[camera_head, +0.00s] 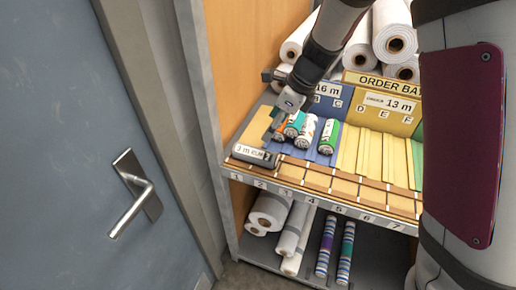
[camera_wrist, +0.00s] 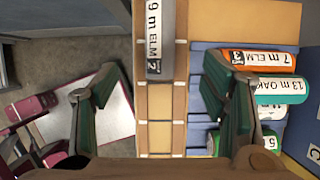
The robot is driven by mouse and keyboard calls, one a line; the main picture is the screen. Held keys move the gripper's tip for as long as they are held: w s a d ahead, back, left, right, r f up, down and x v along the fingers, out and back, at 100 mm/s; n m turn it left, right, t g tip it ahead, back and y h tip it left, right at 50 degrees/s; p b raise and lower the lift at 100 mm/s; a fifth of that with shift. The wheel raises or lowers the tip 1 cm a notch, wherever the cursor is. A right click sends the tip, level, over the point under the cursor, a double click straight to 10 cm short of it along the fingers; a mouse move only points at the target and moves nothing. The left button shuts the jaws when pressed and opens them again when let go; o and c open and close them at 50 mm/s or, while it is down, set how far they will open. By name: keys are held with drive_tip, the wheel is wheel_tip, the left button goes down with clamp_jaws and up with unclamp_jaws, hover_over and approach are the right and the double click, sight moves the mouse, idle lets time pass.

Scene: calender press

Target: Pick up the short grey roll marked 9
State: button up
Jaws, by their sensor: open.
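The short grey roll with a white label reading "9 m ELM" (camera_wrist: 167,38) lies at the top middle of the wrist view, on a wooden slatted shelf. In the head view the grey roll (camera_head: 255,155) lies at the shelf's front left corner, its label hard to read there. My gripper (camera_wrist: 158,85) is open and empty, its two green-padded fingers spread to either side of the roll's line. The roll shows beyond the gap, not between the pads. In the head view my gripper (camera_head: 278,128) hangs above and just behind the grey roll, partly hiding the rolls behind it.
An orange roll "7 m ELM" (camera_wrist: 262,60) and a teal roll "13 m OAK" (camera_wrist: 280,90) lie close to the right finger. A white roll (camera_head: 306,131) and a green roll (camera_head: 328,136) lie right of my gripper. A wooden side wall (camera_head: 235,60) stands left.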

sight(258, 150)
drive_tip(key=x, duration=1.3)
drive_tip(key=shift+d+f+p, duration=0.15)
drive_tip(key=shift+f+p, duration=0.15)
drive_tip(key=shift+c, duration=0.3)
drive_tip(key=c, duration=1.2)
